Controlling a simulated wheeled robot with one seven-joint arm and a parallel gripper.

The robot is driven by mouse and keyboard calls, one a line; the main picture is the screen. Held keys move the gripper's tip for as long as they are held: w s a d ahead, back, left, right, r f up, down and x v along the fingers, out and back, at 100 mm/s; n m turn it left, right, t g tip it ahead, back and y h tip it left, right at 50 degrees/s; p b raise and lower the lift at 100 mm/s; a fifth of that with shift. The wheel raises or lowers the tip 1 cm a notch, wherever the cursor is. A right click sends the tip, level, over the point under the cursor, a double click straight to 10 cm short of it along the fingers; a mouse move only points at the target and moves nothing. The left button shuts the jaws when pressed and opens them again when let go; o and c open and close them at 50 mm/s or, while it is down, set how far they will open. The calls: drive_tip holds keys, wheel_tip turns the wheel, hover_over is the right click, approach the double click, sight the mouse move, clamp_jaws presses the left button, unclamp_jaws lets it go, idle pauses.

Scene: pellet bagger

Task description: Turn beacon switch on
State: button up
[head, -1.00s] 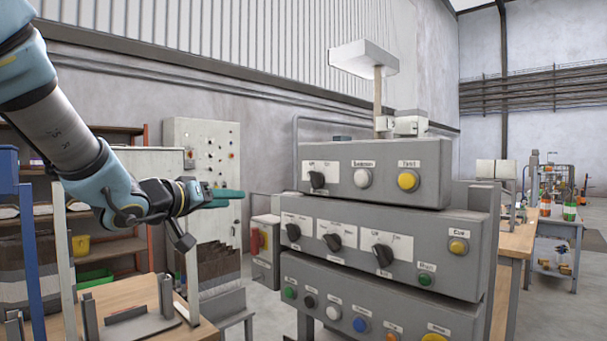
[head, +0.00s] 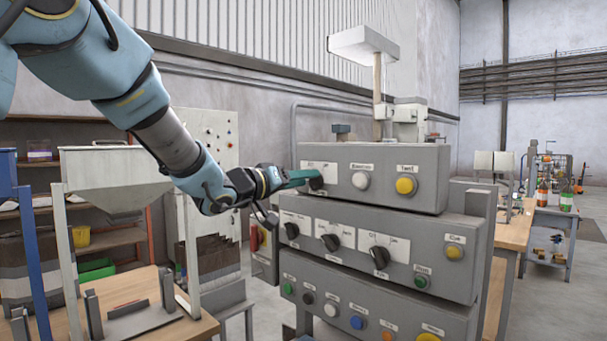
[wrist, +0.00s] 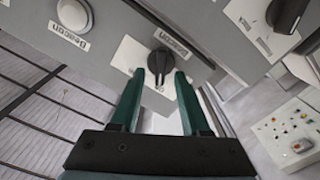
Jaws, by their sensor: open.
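The beacon switch is a black rotary knob (wrist: 160,62) on a white plate (wrist: 150,52) labelled Beacon in the wrist view. In the head view the knob (head: 316,183) sits at the left end of the top grey box (head: 385,155), partly hidden by my gripper. My gripper (wrist: 160,82) has green fingers and is open. Its fingertips stand on either side of the knob's lower end, with a gap showing on each side. Contact cannot be told. The knob's grip bar lies roughly in line with the fingers. In the head view my gripper (head: 306,178) reaches the plate from the left.
A white button (head: 361,180) and a yellow button (head: 405,186) sit right of the switch. Below, the middle box has several black knobs, one at its centre (head: 330,242). A red switch (head: 256,238) is at its left.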

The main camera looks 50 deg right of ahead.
drive_tip(key=shift+d, duration=0.25)
clamp_jaws()
idle(0.5)
